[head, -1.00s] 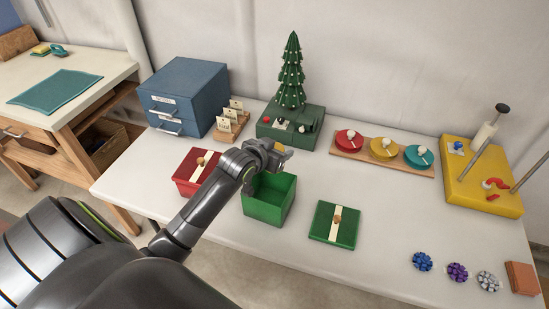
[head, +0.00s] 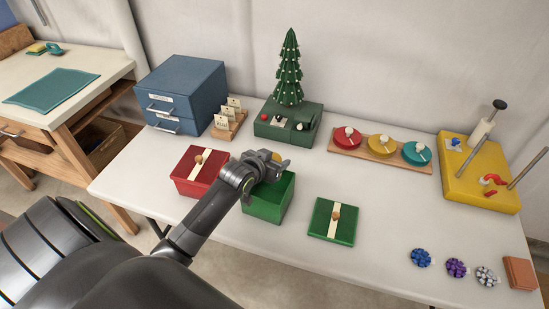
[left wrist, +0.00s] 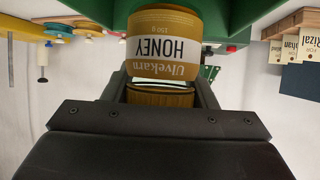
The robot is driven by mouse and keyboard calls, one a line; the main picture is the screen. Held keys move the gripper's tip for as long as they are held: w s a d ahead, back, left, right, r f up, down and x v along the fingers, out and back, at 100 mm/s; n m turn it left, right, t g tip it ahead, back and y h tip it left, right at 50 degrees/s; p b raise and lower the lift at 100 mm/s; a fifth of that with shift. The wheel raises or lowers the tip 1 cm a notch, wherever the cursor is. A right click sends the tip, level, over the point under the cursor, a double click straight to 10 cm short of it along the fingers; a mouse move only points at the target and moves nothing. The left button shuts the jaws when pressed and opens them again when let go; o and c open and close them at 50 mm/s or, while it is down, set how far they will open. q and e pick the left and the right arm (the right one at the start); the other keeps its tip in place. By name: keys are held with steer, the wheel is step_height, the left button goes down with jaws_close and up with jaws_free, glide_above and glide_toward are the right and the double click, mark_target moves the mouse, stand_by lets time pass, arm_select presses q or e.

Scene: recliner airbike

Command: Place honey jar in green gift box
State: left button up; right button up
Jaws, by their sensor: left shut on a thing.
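The honey jar (left wrist: 162,45), with a gold label and a wooden lid, is gripped at its lid end between my left gripper's fingers (left wrist: 163,92). In the left wrist view the box's green walls (left wrist: 90,12) surround the jar's far end. I cannot tell whether the jar touches the bottom. My right gripper is not in view.
A green lid with a cream ribbon (head: 333,221) lies right of the box, and a closed red box (head: 199,170) stands close on the left. Behind are a green tree on a base (head: 289,122) and blue drawers (head: 182,94).

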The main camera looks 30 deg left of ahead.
arm_select(q)
steer(key=o, duration=1.2)
steer(key=shift+c, duration=0.2)
steer(key=shift+r, duration=0.1)
steer(key=shift+r, duration=0.25)
steer(key=v, duration=1.2)
steer(key=shift+r, duration=0.3)
